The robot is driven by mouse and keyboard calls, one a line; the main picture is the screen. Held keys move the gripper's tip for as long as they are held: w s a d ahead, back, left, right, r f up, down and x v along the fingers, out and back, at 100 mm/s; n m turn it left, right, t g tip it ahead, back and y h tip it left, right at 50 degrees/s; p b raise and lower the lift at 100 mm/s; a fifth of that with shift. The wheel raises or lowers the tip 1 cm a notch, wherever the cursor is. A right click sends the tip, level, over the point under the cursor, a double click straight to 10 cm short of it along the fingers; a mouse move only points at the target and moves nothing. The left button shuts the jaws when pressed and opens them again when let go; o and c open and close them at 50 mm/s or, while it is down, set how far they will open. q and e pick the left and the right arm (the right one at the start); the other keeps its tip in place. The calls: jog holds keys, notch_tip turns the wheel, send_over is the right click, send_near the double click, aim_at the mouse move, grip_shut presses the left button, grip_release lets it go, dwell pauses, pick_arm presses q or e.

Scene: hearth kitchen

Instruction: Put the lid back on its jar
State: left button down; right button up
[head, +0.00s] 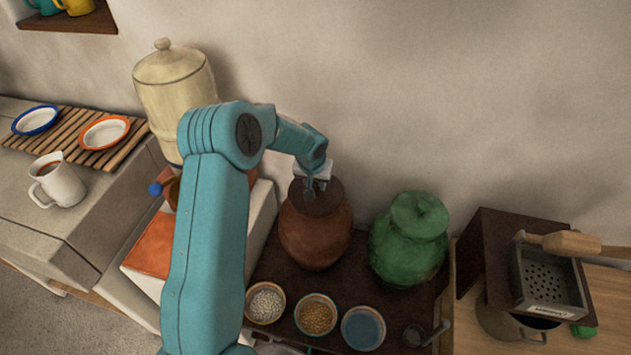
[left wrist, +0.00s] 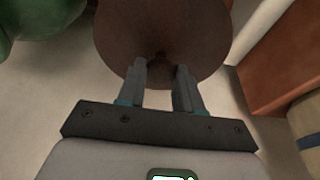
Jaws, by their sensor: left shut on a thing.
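The brown clay jar (head: 315,240) stands upright on a dark wooden board. Its dark brown round lid (head: 322,203) is at the jar's mouth, and I see no clear gap between them. I cannot tell whether it is fully seated. My left gripper (head: 309,190) comes over the jar from the left and is shut on the lid's knob. In the left wrist view the lid (left wrist: 165,25) is a brown disc at the top, with the fingers (left wrist: 160,75) around its small knob. The knob is mostly hidden by the fingers. My right gripper is not in view.
A green lidded jar (head: 408,245) stands close to the right. Small bowls of white grains (head: 265,303), golden grains (head: 316,315) and blue contents (head: 363,328) sit in front. A cream lidded urn (head: 178,95) is behind my arm. A grater box (head: 548,280) is far right.

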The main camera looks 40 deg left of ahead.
pick_arm(q)
jog(key=shift+f, duration=0.1)
jog(key=c, duration=0.7)
grip_release()
jog(key=b+v, duration=0.2)
jog(key=v, duration=1.4)
jog(key=s+d+f+m+g+h, duration=0.1)
jog(key=s+d+f+m+h, duration=0.25)
jog(key=d+f, duration=1.7)
jog(key=s+d+f, duration=0.3)
jog(key=s, duration=0.2)
jog(key=s+d+f+g+h, duration=0.1)
jog(key=s+d+f, duration=0.2)
jog(key=s, duration=0.3)
jog(key=s+d+f+h, duration=0.1)
jog(key=s+d+f, duration=0.1)
jog(key=s+d, duration=0.2)
jog(key=shift+s+d+f+g, duration=0.1)
jog(key=shift+s+f+g, duration=0.25)
jog(key=shift+s, duration=0.4)
